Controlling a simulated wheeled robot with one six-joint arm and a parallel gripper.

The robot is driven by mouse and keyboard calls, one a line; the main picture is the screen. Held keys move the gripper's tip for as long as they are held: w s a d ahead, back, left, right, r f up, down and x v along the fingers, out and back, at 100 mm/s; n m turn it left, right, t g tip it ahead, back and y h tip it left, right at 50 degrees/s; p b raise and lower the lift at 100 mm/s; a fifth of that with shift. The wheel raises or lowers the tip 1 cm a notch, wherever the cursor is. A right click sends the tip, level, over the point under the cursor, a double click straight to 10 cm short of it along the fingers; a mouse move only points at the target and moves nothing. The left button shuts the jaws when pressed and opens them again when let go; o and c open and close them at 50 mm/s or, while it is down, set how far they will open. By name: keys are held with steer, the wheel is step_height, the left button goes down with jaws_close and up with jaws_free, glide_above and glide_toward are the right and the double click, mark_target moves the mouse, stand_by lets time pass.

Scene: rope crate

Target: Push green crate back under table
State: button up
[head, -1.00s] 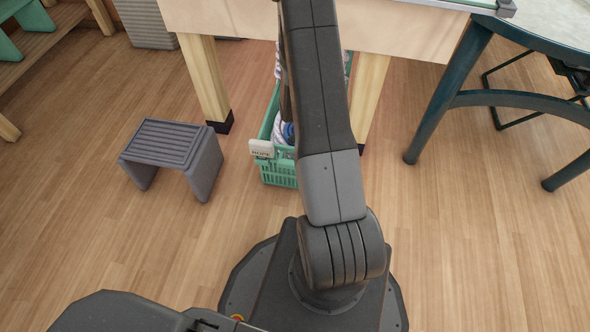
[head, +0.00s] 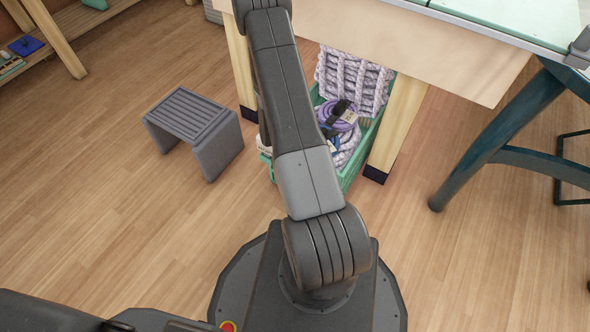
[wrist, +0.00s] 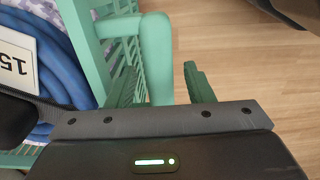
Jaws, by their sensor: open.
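The green crate (head: 362,150) stands on the floor between two wooden legs of the table (head: 420,45). Its near end sticks out in front of the legs, partly behind my arm. It holds pale thick rope (head: 350,80) and a purple coil (head: 338,118). In the wrist view, the crate's green lattice wall and rounded rim (wrist: 152,50) are close up, beside a blue coil (wrist: 62,50) with a white numbered tag (wrist: 15,65). My gripper (wrist: 160,75) is open, with the rim between its two green fingers. Contact cannot be told. My arm hides it in the head view.
A grey step stool (head: 195,125) stands left of the crate. The table's wooden legs (head: 398,125) flank the crate closely. A dark green curved-legged table (head: 500,135) is at the right. The floor in front is clear.

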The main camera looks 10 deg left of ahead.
steer(key=shift+c, duration=0.2)
jaws_close()
steer(key=shift+w, duration=0.1)
